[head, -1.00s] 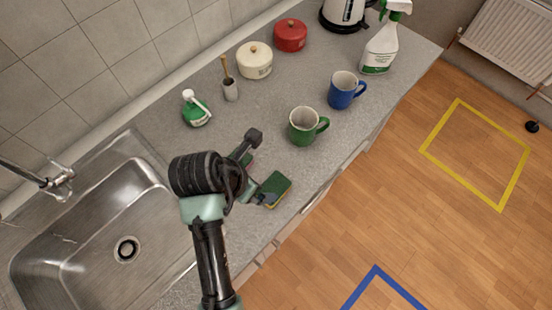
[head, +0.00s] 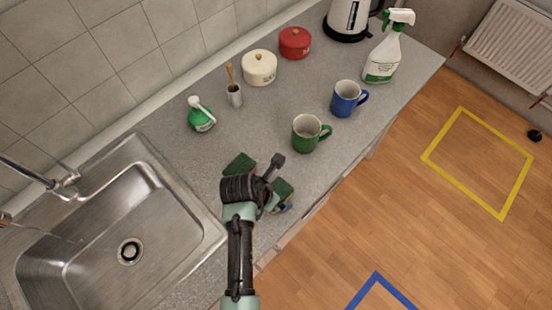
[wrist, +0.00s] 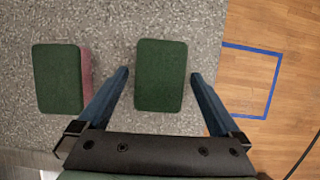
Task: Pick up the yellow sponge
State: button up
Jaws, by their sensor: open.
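The yellow sponge (wrist: 161,60) shows its dark green scouring top in the wrist view, flat on the grey counter. It also shows in the head view (head: 283,187), partly hidden by my gripper; its yellow side shows only in the earlier head frame. My gripper (wrist: 160,77) is open and empty, its blue fingers on the left and right of this sponge with gaps on both sides. I cannot tell how far above it the fingertips are. A second green-topped sponge with a pinkish side (wrist: 58,79) lies to the left, outside the fingers; it also shows in the head view (head: 239,164).
A green mug (head: 306,133) stands close behind the sponge, with a blue mug (head: 346,98) beyond it. A green bottle (head: 201,119) and a steel sink (head: 175,218) are to the left. The counter's front edge is close on the right.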

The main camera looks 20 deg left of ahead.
jog(key=shift+w+f, duration=0.1)
jog(key=shift+f, duration=0.1)
jog(key=c, duration=1.3)
jog(key=shift+r, duration=0.1)
notch_tip(320, 180, up, 10)
jog(key=shift+f+b, duration=0.1)
jog(key=shift+b, duration=0.3)
